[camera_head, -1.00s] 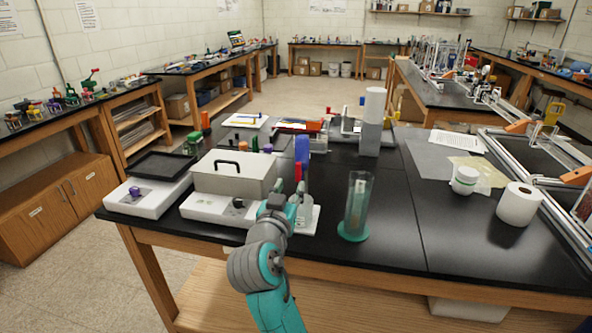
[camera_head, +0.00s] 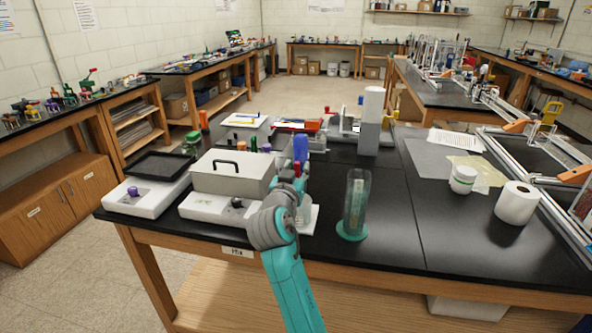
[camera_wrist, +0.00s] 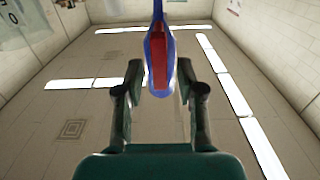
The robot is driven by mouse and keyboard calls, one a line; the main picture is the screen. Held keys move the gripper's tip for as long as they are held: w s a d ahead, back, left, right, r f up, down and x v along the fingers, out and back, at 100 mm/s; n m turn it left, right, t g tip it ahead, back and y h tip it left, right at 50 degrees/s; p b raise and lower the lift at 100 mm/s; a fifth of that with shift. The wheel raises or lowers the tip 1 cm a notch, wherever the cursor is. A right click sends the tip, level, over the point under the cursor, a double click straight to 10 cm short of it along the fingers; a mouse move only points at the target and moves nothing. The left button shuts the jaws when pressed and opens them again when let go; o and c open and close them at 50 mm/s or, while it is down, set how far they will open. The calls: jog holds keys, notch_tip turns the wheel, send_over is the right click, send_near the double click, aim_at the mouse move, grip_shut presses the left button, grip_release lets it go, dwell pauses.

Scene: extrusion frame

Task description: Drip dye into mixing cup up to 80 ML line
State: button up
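A tall blue thing (camera_wrist: 152,48) with a red front (camera_wrist: 160,68) stands between my gripper's fingertips in the wrist view. My gripper (camera_wrist: 160,80) has its fingers spread, with narrow gaps seeming to show beside the blue thing. In the head view the blue thing (camera_head: 301,150) rises behind my wrist, and my arm mostly hides the gripper. A clear cylinder with a teal base (camera_head: 355,205) stands to the right of my arm. A small clear vessel (camera_head: 304,210) is partly hidden behind my wrist. I cannot tell which vessel is the mixing cup, and no 80 ML line is readable.
A hotplate with a lidded metal box (camera_head: 232,176) and another hotplate with a black top (camera_head: 148,192) stand left. A white jar (camera_head: 463,180) and paper roll (camera_head: 516,203) are right. The black bench between is clear.

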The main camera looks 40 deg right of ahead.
grip_shut()
jog(key=shift+s+m, duration=0.1)
jog(key=shift+m, duration=0.2)
jog(key=s+f+m, duration=0.1)
jog(key=m, duration=0.4)
jog(key=d+f+m, duration=0.1)
jog(key=m, duration=0.3)
jog(key=s+d+f+m, duration=0.1)
jog(key=m, duration=0.4)
jog(key=shift+s+m, duration=0.3)
dwell(0.4)
jog(key=shift+o, duration=0.9)
grip_release()
